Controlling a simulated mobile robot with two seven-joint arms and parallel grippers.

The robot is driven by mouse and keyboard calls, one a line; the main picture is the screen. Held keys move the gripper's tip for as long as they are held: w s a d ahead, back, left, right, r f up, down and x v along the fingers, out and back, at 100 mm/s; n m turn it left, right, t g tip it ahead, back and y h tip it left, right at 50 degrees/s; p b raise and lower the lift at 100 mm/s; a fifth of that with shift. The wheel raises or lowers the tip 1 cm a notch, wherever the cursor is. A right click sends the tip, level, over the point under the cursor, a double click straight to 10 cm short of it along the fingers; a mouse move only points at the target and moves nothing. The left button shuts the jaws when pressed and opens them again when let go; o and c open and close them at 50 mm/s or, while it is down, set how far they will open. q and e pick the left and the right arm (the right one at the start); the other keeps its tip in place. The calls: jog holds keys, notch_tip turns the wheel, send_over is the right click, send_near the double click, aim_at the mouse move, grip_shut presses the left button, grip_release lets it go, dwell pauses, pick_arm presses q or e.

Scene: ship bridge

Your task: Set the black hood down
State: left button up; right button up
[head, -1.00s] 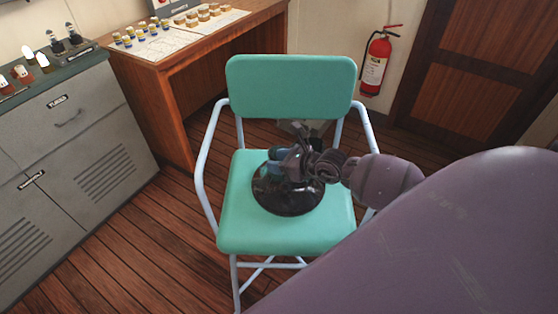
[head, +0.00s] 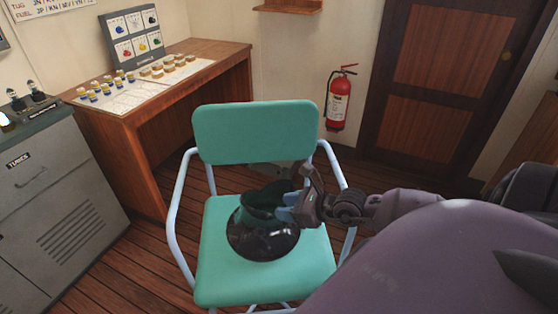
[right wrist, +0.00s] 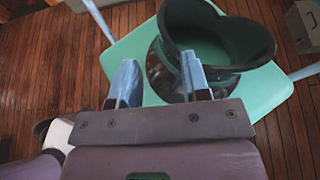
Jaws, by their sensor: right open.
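The black hood (head: 262,240) rests on the green seat of the chair (head: 215,270). It has a round, glossy, wide base and a curved open upper part with a greenish inside. In the right wrist view the hood (right wrist: 262,50) shows its open top just beyond the fingers. My right gripper (head: 288,207) is at the hood's right side in the head view. In the right wrist view its two pale blue fingertips (right wrist: 160,78) are spread apart, one close to the hood's rim; I cannot tell if it touches. My left gripper is not in view.
The chair's pale tubular armrests (head: 176,205) and backrest (head: 255,132) surround the seat. A wooden desk (head: 140,140) with small bottles stands behind left, beside a grey cabinet (head: 50,190). A fire extinguisher (head: 338,102) hangs on the wall. Seat around the hood is free.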

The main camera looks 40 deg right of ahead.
jog(key=s+a+f+n+h, duration=0.2)
jog(key=s+a+f+n, duration=0.3)
jog(key=n, duration=1.1)
jog(key=s+a+f+n+h, duration=0.3)
jog(key=s+a+f+n, duration=0.2)
jog(key=n, duration=1.1)
notch_tip(320, 180, down, 3)
jog(key=shift+s+r+g, duration=0.2)
jog(key=shift+s+g, duration=0.1)
jog(key=shift+s, duration=0.05)
jog(key=shift+w+a, duration=0.1)
jog(key=shift+a, duration=0.05)
